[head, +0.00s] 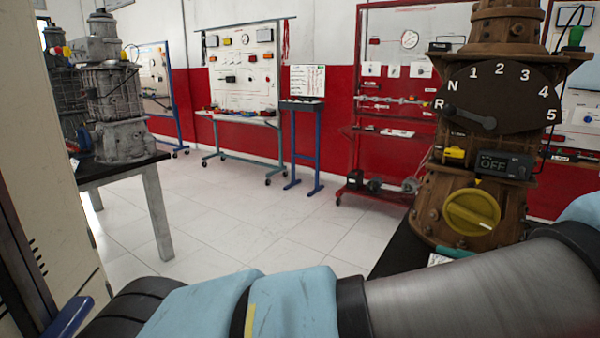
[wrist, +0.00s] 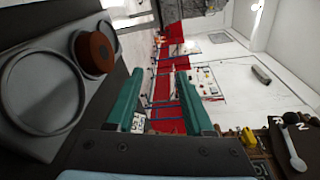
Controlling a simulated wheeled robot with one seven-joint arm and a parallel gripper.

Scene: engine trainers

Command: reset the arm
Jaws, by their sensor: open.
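My arm crosses the bottom of the head view, with light blue covers and a grey metal link. In the wrist view my gripper (wrist: 160,103) shows two green fingers held apart, with nothing between them. The wrist view is turned on its side. In the head view a green fingertip-like part shows low in front of the brown engine trainer (head: 484,130), but I cannot tell whether it is my gripper. The trainer has a dial marked R, N and 1 to 5, with its pointer near R. Below are a yellow knob (head: 472,212) and a display reading OFF (head: 493,164).
A grey engine unit (head: 113,110) stands on a black-topped table (head: 150,168) at left. Wheeled display boards (head: 243,65) line the red and white wall. The tiled floor (head: 240,228) between is clear. A grey panel with a brown knob (wrist: 95,52) fills the wrist view's upper left.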

